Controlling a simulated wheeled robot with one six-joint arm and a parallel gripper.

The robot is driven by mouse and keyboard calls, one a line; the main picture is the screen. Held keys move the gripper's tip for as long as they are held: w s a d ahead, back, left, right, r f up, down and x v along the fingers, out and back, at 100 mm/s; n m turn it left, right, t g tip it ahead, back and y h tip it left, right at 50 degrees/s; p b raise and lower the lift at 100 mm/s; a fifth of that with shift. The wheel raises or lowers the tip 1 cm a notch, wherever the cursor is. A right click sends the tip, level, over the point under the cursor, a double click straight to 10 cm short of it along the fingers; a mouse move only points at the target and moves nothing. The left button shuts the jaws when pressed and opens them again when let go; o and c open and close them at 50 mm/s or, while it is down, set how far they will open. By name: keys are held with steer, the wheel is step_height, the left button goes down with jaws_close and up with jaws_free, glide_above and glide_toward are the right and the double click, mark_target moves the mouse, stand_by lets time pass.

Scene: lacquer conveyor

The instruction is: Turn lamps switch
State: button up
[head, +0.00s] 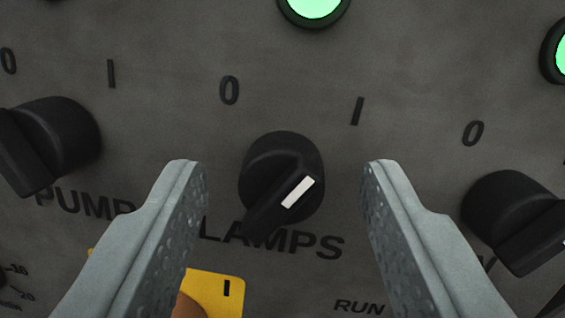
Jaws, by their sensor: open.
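The LAMPS switch (268,160) is a black round rotary knob on a grey panel, in the middle of the head view. Its raised grip bar slants from lower left to upper right, and a white mark (298,192) lies along it, slanting toward the I side. A 0 is printed above it to the left and an I above it to the right. The LAMPS label is below the knob. My gripper (283,165) is open, with one finger on each side of the knob and a visible gap to it on both sides. The knob is not gripped.
Another black knob (62,135), by the PUMP label, is at the left. A third knob (515,215) is at the right. A lit green lamp (313,6) is at the top, another (561,48) at the right edge. A yellow plate (222,290) shows behind my left finger.

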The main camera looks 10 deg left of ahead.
steer(key=c, duration=1)
steer(key=shift+o, duration=0.2)
steer(key=shift+n, duration=0.5)
steer(key=n+y, duration=0.1)
steer(key=n, duration=0.4)
steer(key=shift+g, duration=0.4)
steer(key=n+g, duration=0.1)
steer(key=n, duration=0.6)
steer(key=shift+r+y, duration=0.1)
steer(key=shift+y, duration=0.2)
steer(key=shift+g, duration=0.3)
steer(key=o, duration=1)
steer(key=shift+c, duration=0.2)
